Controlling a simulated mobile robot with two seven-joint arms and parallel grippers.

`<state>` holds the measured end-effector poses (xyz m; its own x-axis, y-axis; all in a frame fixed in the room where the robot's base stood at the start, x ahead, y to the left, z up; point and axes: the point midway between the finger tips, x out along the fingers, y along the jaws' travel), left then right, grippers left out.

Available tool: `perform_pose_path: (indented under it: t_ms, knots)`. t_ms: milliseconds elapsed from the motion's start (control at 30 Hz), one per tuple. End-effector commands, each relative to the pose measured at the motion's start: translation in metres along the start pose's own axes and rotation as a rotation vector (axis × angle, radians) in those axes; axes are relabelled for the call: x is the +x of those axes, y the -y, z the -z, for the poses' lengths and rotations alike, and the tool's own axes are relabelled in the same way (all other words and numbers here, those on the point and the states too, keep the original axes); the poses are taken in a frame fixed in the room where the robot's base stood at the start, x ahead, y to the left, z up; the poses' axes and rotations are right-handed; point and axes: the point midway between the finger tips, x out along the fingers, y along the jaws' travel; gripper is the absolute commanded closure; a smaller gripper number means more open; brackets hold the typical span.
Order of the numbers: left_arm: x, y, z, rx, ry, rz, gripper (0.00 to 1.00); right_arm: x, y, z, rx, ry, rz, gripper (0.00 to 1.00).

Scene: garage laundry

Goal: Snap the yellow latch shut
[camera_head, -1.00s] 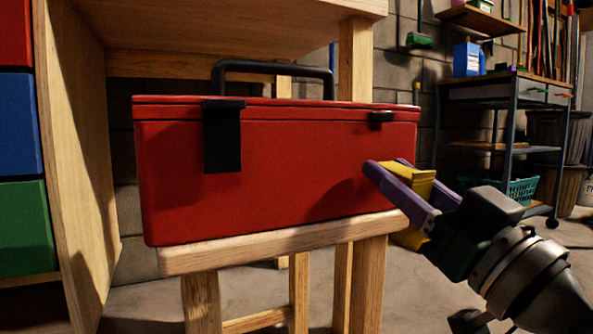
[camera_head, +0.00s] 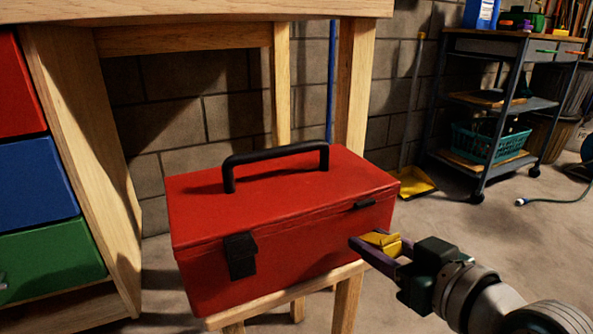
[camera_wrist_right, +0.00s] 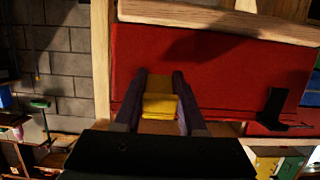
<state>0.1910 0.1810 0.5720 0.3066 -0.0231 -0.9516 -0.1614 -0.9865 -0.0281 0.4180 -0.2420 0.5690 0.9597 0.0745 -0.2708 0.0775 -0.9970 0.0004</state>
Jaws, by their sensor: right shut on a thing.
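A red toolbox (camera_head: 280,215) with a black handle stands on a wooden stool (camera_head: 285,296). A black latch (camera_head: 240,256) hangs on the left of its front, and a small black catch (camera_head: 365,203) sits at the right of the lid edge. My right gripper (camera_head: 366,239), with purple fingers, is shut on the yellow latch (camera_head: 388,243) below that catch. In the right wrist view the yellow latch (camera_wrist_right: 160,105) sits between the fingers, against the red front. I cannot tell where it joins the toolbox. My left gripper is out of view.
A wooden bench with red, blue and green drawers (camera_head: 38,180) stands at the left. A metal cart (camera_head: 510,100) with a teal basket (camera_head: 490,143) stands at the back right. A yellow dustpan (camera_head: 415,182) lies on the floor behind the toolbox. Floor at the right is open.

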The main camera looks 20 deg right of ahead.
Motion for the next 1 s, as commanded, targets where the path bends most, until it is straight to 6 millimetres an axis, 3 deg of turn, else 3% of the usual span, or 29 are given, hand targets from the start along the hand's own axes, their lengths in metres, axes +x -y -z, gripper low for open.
perform_pose_path:
  t_ms: [33,100,300,500,733,1000]
  knots:
    - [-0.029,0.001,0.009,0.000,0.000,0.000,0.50,-0.004,0.000,0.017,0.001,0.046,0.000,1.00]
    - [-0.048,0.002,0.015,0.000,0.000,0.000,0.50,-0.004,0.000,0.019,0.002,0.111,0.000,1.00]
    - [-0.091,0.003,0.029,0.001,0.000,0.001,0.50,-0.003,0.000,0.021,0.002,0.300,0.000,1.00]
    - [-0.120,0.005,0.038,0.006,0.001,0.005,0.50,0.001,0.000,0.023,0.000,0.488,-0.001,1.00]
    - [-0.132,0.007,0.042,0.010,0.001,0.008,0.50,0.005,0.000,0.024,0.001,0.701,-0.001,1.00]
    - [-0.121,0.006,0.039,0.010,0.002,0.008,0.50,0.011,0.000,0.024,0.001,0.917,-0.001,1.00]
